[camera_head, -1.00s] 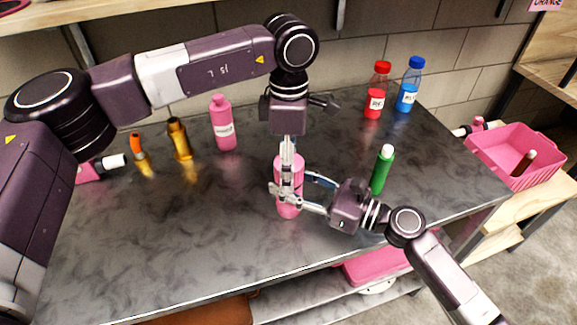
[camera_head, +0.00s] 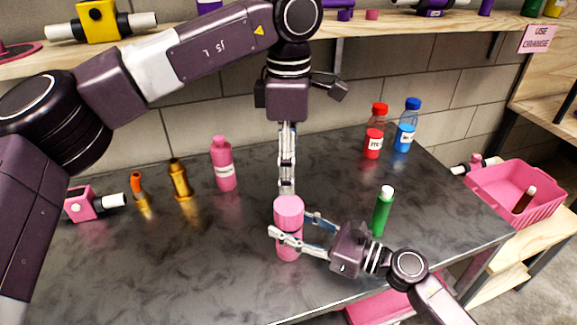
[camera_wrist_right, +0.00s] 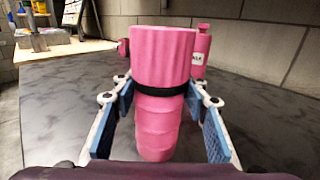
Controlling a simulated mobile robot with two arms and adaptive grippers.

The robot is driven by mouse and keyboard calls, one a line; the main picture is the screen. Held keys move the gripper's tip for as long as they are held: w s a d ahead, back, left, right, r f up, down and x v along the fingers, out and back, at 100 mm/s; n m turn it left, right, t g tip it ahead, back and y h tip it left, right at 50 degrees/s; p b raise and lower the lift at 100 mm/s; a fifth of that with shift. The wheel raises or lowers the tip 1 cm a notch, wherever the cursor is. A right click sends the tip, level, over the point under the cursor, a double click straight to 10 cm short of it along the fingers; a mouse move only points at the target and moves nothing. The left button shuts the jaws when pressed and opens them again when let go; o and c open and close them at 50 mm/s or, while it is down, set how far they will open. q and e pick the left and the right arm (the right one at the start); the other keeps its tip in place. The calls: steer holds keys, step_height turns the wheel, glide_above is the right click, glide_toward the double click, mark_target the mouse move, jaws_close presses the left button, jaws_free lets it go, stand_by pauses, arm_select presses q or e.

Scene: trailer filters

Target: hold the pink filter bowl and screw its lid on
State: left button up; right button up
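The pink filter bowl (camera_head: 288,246) stands upright near the front middle of the table. Its pink lid (camera_head: 289,211) sits on top, wider than the bowl. In the right wrist view the ridged lid (camera_wrist_right: 163,58) rests above a black ring, with the bowl (camera_wrist_right: 157,128) below.
A green bottle (camera_head: 382,212) stands close to the right arm. A pink bottle (camera_head: 223,165), brass pieces (camera_head: 180,180) and a pink filter head (camera_head: 82,203) are at left. Red (camera_head: 375,132) and blue (camera_head: 407,126) bottles stand at the back. A pink crate (camera_head: 512,192) is at right.

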steer(key=o, duration=0.4)
steer(key=shift+o, duration=0.2)
steer(key=v, duration=1.2)
